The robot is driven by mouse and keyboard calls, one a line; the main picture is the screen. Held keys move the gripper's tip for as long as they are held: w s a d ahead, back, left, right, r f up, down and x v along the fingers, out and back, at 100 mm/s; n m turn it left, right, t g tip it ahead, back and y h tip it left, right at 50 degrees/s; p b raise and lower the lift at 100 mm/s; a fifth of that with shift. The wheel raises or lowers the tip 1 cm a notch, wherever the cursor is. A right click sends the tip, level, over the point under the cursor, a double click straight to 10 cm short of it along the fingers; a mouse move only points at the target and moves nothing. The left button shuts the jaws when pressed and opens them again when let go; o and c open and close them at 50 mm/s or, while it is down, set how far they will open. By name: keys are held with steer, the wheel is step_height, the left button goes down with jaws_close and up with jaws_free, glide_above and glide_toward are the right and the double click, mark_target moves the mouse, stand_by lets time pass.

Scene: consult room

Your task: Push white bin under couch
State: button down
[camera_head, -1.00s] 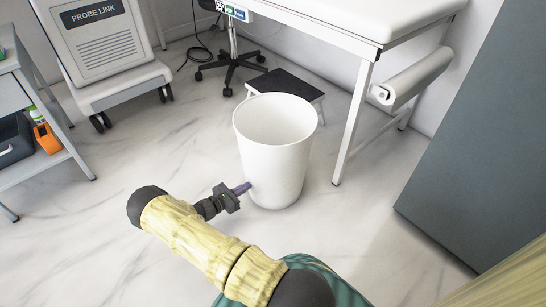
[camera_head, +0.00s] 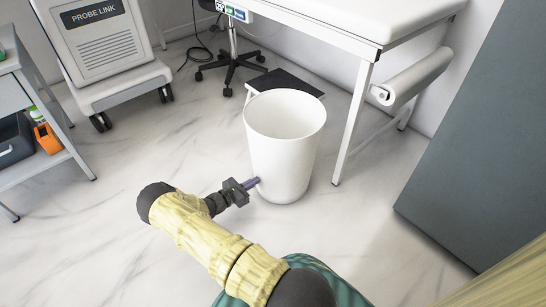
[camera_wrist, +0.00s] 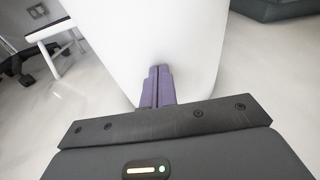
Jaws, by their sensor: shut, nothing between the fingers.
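The white bin (camera_head: 283,160) stands upright and empty on the marble floor in the head view. It is in front of the white couch (camera_head: 345,22), near the couch's front right leg. My gripper (camera_head: 256,182) is at the bin's lower left side, with its purple fingertips against or very close to the wall. In the wrist view the closed fingers (camera_wrist: 158,72) point at the bin's white wall (camera_wrist: 165,30), which fills the middle. The fingers are together with nothing between them.
A low step stool (camera_head: 287,80) with a dark top stands just behind the bin. A wheeled stool base (camera_head: 232,72) is behind it. A paper roll (camera_head: 412,78) hangs at the couch end. A grey cabinet (camera_head: 475,150) stands right.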

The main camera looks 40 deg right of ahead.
steer(key=shift+w+d+b, duration=0.2)
steer(key=shift+d+b, duration=0.25)
steer(key=shift+d, duration=6.4)
steer(key=shift+w+d+b, duration=0.15)
steer(key=shift+d+b, duration=1.05)
steer(key=shift+d, duration=2.95)
steer(key=shift+d+b, duration=1.5)
steer(key=shift+d, duration=5.4)
steer(key=a+p, duration=0.5)
steer(key=a, duration=0.1)
steer(key=shift+w, duration=0.15)
